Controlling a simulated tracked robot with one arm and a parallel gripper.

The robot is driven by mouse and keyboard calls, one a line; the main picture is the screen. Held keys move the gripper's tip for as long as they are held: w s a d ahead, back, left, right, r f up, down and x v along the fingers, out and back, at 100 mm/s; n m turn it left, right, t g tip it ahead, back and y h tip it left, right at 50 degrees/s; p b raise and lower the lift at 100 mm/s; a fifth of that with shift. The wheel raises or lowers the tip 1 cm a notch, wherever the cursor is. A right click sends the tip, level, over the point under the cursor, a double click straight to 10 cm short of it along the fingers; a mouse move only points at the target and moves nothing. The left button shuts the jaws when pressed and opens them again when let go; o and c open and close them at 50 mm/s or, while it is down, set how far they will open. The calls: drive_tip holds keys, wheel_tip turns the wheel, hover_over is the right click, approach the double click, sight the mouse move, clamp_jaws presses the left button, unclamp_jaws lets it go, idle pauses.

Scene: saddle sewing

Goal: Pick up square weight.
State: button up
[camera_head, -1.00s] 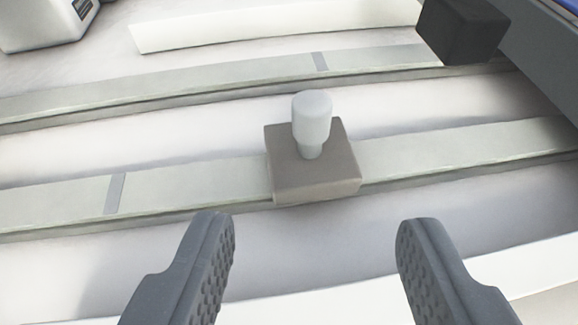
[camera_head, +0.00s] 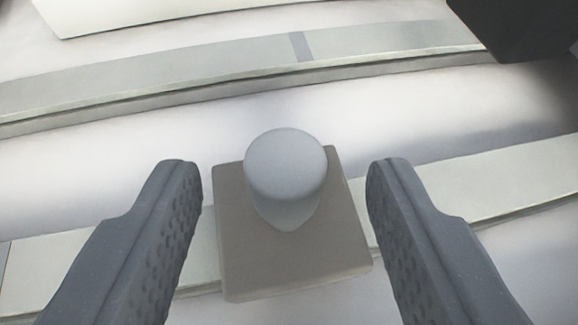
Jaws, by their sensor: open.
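The square weight (camera_head: 290,262) is a grey-brown block with a lighter grey rounded knob (camera_head: 286,170) standing up from its top. It rests on the nearer pale grey-green strip, in the lower middle of the picture. My gripper (camera_head: 285,180) is open, with one dark textured finger to the left of the weight and one to the right. The knob lies between the two fingertips, and I see a gap on each side of it. The fingers do not appear to touch the knob.
The nearer strip (camera_head: 520,178) runs across the picture under the weight. A second strip (camera_head: 180,78) runs parallel behind it, on a white surface (camera_head: 420,115). A black block (camera_head: 520,28) is at the upper right. A cream flat piece (camera_head: 130,14) lies at the upper left.

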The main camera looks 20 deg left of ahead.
sight(286, 200)
drive_tip(key=shift+x, duration=1.5)
drive_tip(key=shift+r, duration=0.1)
clamp_jaws()
drive_tip(key=shift+r, duration=0.1)
